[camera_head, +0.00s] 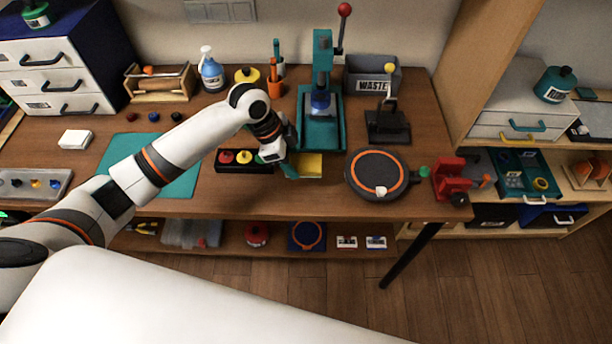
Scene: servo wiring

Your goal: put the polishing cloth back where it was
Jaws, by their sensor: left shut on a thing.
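The polishing cloth appears to be the flat yellow square (309,166) near the middle of the workbench, in front of the teal press (322,112). My left gripper (288,171) comes in from the left and is at the cloth's left edge, shut on it. The fingers are small and partly hidden by the hand, so the grip itself is hard to see. I cannot tell whether the cloth touches the bench. My right gripper is not in view.
A black tray with coloured buttons (229,157) is just left of the hand, beside a teal mat (184,182). A round dark turntable (370,174) and a red vise (451,180) stand to the right. A grey waste bin (366,77) stands behind.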

